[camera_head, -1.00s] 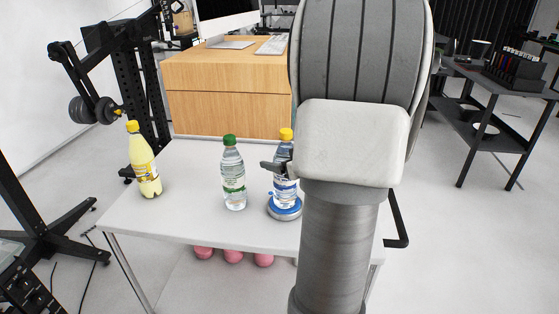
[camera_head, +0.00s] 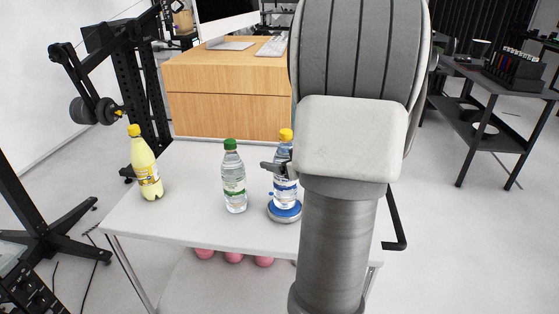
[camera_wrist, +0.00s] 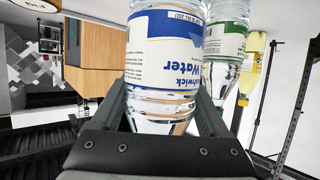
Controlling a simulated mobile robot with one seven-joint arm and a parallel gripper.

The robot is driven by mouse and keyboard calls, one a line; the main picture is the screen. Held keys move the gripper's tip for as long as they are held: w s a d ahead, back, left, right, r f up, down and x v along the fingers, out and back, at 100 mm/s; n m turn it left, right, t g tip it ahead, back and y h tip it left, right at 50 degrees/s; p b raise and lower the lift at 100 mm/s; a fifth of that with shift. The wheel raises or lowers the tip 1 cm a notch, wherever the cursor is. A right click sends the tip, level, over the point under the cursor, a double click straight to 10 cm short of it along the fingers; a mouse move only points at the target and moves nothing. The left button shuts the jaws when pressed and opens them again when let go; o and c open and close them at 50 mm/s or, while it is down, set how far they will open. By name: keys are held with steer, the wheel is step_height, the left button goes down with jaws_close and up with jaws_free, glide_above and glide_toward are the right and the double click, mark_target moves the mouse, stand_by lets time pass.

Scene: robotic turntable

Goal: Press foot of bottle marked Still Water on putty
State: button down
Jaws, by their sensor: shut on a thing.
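A clear bottle with a yellow cap (camera_head: 286,135) and a blue and white label (camera_head: 284,190) is upright over a small round turntable (camera_head: 287,219). Its label in the wrist view (camera_wrist: 165,50) shows the word "Water" upside down; "Still" cannot be read. My gripper (camera_head: 276,168) is shut on this bottle, with a finger on each side of it in the wrist view. Blue material (camera_head: 285,210), perhaps the putty, lies on the turntable. The bottle's foot meets it in the picture; I cannot tell whether they touch.
A clear bottle with a green cap (camera_head: 233,180) stands left of the turntable on the white table (camera_head: 190,212). A yellow bottle (camera_head: 145,168) stands farther left. A wooden box (camera_head: 228,108) is behind. Pink round things (camera_head: 233,257) show below the table's front edge.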

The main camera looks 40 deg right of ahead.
steer(key=shift+w+r+p, duration=0.1)
steer(key=shift+r+p, duration=2)
steer(key=shift+r, duration=0.3)
